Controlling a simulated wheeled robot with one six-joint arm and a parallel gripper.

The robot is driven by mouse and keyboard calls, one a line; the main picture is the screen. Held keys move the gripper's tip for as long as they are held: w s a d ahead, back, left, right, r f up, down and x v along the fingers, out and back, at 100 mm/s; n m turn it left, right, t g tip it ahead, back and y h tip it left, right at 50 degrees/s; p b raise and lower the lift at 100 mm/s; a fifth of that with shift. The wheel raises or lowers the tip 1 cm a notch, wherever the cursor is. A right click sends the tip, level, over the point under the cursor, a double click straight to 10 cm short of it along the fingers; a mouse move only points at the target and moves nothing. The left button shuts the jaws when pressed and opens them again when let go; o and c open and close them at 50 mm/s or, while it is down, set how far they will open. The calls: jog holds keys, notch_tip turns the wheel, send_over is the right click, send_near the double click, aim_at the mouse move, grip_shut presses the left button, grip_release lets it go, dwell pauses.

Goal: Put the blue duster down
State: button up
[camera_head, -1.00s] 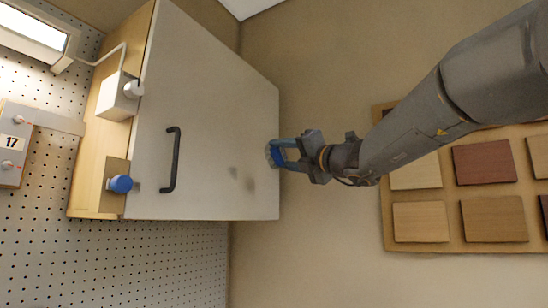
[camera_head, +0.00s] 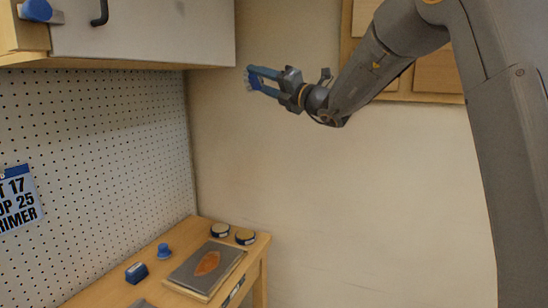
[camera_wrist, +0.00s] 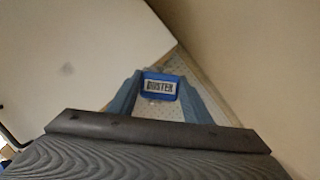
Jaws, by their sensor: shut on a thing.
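My gripper (camera_head: 262,81) is in the air beside the right end of the wall cabinet, above the bench. It is shut on the blue duster (camera_head: 253,82), which shows small at the fingertips. In the wrist view the duster (camera_wrist: 160,84) sits between the two blue fingers, its label facing the camera. The bench (camera_head: 255,262) is below, well apart from the duster.
The cabinet (camera_head: 150,30) with a black handle (camera_head: 100,12) is at upper left. On the bench are a grey panel with an orange patch (camera_head: 190,273), two round tins (camera_head: 245,237), a blue block (camera_head: 136,272) and a blue knobbed piece (camera_head: 164,251). Pegboard (camera_head: 100,150) stands behind.

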jog(key=d+f+g, duration=0.1)
jog(key=d+f, duration=0.3)
jog(key=f, duration=0.8)
jog(key=d+f+n+y, duration=0.1)
jog(key=d+f, duration=0.3)
jog(key=f, duration=0.7)
jog(key=d+f+g, duration=0.1)
jog(key=d+f, duration=0.4)
jog(key=f, duration=0.7)
jog(key=s+d+f, duration=0.3)
jog(key=s+f, duration=0.3)
jog(key=f, duration=0.2)
jog(key=s+d+f+t+b, duration=0.1)
jog(key=s+d+f, duration=0.3)
jog(key=s+f, duration=0.3)
jog(key=s+d+f, duration=0.3)
jog(key=s+f, duration=0.3)
jog(key=f, duration=0.5)
jog(key=shift+s+d+f+m+h+b, duration=0.15)
jog(key=shift+s+d+m+h+b, duration=0.1)
jog(key=shift+d+m+h+b, duration=0.1)
